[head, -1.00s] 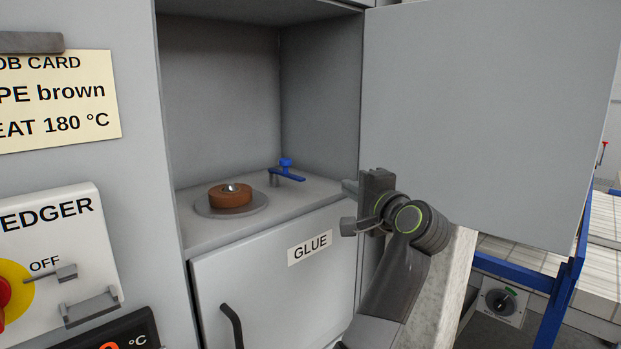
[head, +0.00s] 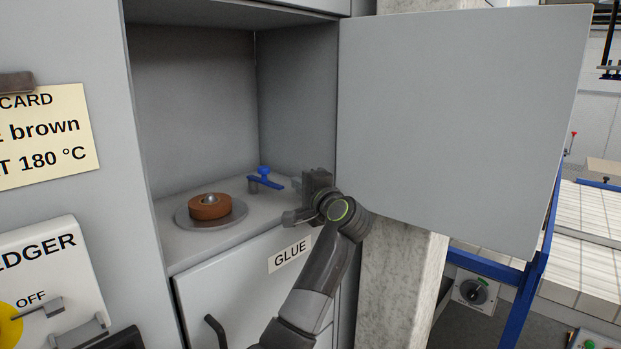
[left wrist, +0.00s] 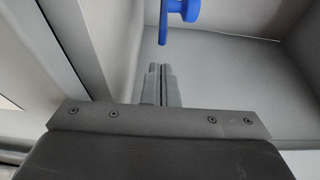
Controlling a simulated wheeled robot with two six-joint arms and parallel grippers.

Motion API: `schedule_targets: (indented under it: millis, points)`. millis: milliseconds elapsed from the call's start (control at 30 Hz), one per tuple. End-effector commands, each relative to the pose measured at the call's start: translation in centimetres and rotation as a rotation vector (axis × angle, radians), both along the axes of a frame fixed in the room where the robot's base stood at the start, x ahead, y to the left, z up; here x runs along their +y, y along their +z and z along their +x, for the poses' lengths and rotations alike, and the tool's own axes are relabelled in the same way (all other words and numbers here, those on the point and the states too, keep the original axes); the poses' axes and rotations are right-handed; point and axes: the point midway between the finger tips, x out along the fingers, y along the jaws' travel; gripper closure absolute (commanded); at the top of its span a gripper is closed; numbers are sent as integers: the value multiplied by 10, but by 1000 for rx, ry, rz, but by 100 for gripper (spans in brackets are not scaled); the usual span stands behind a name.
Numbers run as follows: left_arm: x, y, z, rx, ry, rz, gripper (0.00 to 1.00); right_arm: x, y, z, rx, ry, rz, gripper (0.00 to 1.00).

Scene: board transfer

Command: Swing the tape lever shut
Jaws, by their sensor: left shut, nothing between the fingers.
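The tape lever (head: 265,182) is a blue bar with a round blue knob on a short post. It stands on the shelf of the open cabinet, turned aside from the brown tape roll (head: 208,208), which sits on a round grey plate. My left gripper (head: 298,185) is shut and empty at the right side of the cabinet opening, just right of the lever's end. In the left wrist view, the shut fingers (left wrist: 160,72) point at the blue lever (left wrist: 180,10), with a small gap visible between them. My right gripper is not in view.
The open cabinet door (head: 455,125) stands to the right of my left arm. A GLUE front panel (head: 235,285) with a dark handle lies below the shelf. The shelf between the lever and the tape roll is clear.

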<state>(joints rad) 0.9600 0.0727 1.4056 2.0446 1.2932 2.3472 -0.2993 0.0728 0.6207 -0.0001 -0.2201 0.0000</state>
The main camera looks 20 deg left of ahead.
Motion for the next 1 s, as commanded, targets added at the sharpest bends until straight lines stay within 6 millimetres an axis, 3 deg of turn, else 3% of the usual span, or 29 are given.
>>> schedule_targets:
  millis: [267,667,1000]
  points:
    - [6,1,-18,0,0,0,100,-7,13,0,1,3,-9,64]
    - [6,0,-20,0,0,0,100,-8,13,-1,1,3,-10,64]
    - [15,-3,-47,-4,0,0,100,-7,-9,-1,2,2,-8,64]
